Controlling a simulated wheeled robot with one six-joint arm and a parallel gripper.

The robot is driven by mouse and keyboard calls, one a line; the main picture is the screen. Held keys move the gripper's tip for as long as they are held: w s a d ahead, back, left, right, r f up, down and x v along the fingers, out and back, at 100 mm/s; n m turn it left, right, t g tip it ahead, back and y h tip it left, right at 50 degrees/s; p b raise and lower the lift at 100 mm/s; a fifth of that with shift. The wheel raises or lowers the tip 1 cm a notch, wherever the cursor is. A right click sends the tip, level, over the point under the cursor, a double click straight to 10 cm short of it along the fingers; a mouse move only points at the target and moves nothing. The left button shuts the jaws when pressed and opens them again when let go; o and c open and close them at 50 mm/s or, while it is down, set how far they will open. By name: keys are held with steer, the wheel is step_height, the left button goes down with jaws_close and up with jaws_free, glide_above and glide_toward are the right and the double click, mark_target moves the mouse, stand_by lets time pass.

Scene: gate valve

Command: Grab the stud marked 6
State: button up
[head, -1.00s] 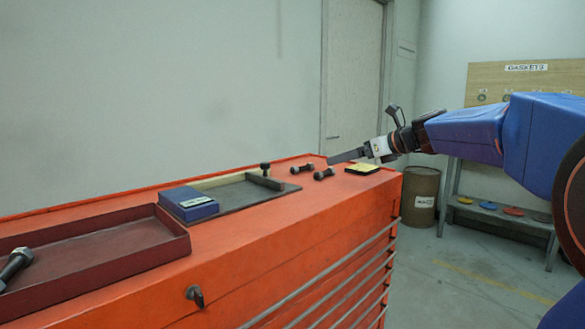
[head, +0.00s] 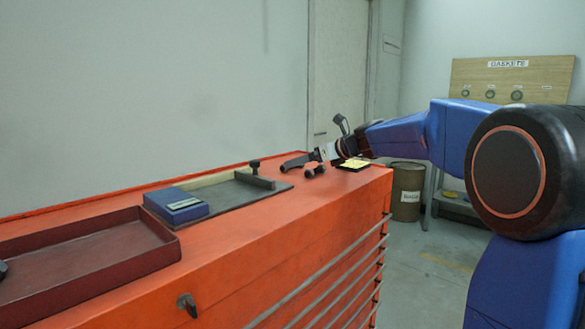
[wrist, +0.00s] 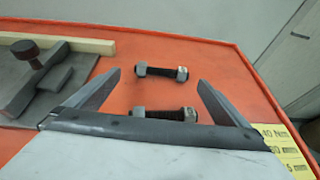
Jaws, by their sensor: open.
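Two dark studs with grey nuts at their ends lie on the orange cabinet top. In the wrist view the farther stud (wrist: 161,72) lies crosswise between the tips of my open gripper (wrist: 158,78), with nothing gripped. The nearer stud (wrist: 165,113) lies closer to the palm and is partly hidden by the gripper body. In the head view my gripper (head: 284,166) reaches left over the cabinet top, and one stud (head: 315,170) shows just in front of it. I cannot read a number on either stud.
A grey plate with a dark bar and knob (head: 255,176) lies left of the studs, with a blue box (head: 177,205) and a dark red tray (head: 150,222) further left. A yellow label (wrist: 288,150) is at the right. The orange cabinet top (head: 240,235) is clear in front.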

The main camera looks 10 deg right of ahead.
mark_target(296, 171)
steer(key=shift+x, duration=2.9)
steer(key=shift+w+d+r, duration=0.1)
steer(key=shift+d, duration=0.05)
steer(key=c, duration=1.2)
steer(key=shift+r, duration=0.15)
